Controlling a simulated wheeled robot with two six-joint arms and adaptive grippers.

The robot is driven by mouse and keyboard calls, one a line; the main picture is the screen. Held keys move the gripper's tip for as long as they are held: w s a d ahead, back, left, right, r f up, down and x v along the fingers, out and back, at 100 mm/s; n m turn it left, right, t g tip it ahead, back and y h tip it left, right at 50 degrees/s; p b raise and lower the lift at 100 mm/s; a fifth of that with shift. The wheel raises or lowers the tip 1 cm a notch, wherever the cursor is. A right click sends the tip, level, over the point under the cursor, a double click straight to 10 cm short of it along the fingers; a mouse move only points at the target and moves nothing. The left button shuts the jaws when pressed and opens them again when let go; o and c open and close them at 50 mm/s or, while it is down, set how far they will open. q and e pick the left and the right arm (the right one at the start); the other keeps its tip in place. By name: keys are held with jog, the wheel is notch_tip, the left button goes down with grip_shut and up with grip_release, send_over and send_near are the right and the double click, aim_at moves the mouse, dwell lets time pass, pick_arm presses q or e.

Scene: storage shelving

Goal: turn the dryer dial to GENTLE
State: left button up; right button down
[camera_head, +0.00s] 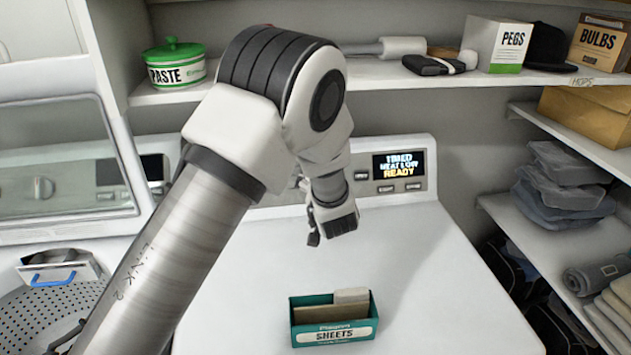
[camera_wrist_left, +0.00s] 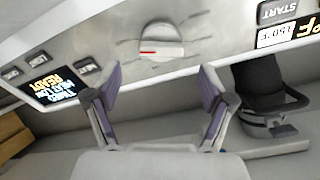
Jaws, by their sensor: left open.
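The dryer dial (camera_wrist_left: 160,42) is a pale round knob with a red mark on its left side in the left wrist view, which looks upside down. I cannot read any setting labels around it. In the head view my arm hides it. My left gripper (camera_wrist_left: 160,84) is open and empty, its two fingers apart and below the dial in that picture, not seen touching it. In the head view the left gripper (camera_head: 332,224) hangs in front of the dryer panel, above the white top. The dryer display (camera_head: 398,165) reads TIMED, HEAT LOW, READY; it also shows in the wrist view (camera_wrist_left: 50,88).
A green SHEETS box (camera_head: 334,319) stands on the dryer top. A shelf above holds a PASTE tin (camera_head: 176,66) and a PEGS box (camera_head: 497,43). A raised lid (camera_head: 65,160) is at left, folded cloths (camera_head: 563,182) at right. A dark object (camera_wrist_left: 262,90) is right in the wrist view.

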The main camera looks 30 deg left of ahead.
pick_arm(q)
jog(key=p+x, duration=0.1)
jog(key=x, duration=0.3)
jog(key=shift+w+a, duration=0.2)
jog(key=shift+w+a+f, duration=0.25)
jog(key=shift+w, duration=0.05)
jog(key=shift+s+d+r, duration=0.15)
jog(key=c, duration=1.2)
jog(key=shift+o, duration=0.2)
